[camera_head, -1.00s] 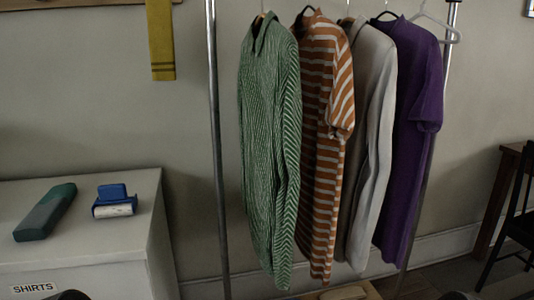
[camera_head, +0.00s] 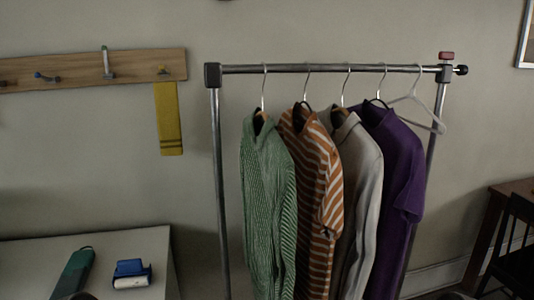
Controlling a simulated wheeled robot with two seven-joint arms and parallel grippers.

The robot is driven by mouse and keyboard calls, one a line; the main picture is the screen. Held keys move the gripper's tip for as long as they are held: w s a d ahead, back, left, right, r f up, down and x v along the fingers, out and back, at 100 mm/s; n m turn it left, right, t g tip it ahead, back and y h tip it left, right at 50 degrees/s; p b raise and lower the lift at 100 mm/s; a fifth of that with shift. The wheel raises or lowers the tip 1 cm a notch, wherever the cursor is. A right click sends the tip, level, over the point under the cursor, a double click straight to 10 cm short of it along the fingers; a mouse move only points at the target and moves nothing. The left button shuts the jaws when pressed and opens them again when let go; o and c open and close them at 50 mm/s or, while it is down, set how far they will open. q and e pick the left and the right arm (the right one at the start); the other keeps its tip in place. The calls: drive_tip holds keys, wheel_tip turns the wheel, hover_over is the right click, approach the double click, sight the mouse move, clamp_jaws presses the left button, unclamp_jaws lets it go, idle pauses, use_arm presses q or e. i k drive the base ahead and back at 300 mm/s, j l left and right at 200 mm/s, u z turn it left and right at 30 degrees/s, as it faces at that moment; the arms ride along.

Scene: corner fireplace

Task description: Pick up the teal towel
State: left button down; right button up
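A long, flat teal item (camera_head: 73,273) lies on the white cabinet top at the lower left, with a dark loop at its far end. It is the only teal thing in view, and I cannot tell for certain that it is cloth. Its near end is cut off by the bottom edge of the picture. Neither of my grippers can be made out; only small dark parts show at the bottom edge.
A blue-and-white lint roller (camera_head: 131,274) lies right of the teal item on the cabinet (camera_head: 100,244). A yellow towel (camera_head: 167,118) hangs from a wooden peg rail (camera_head: 130,66). A metal clothes rack (camera_head: 220,150) with several shirts stands in the middle. A dark chair (camera_head: 515,245) is at right.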

sight(72, 279)
drive_tip(key=u, duration=1.35)
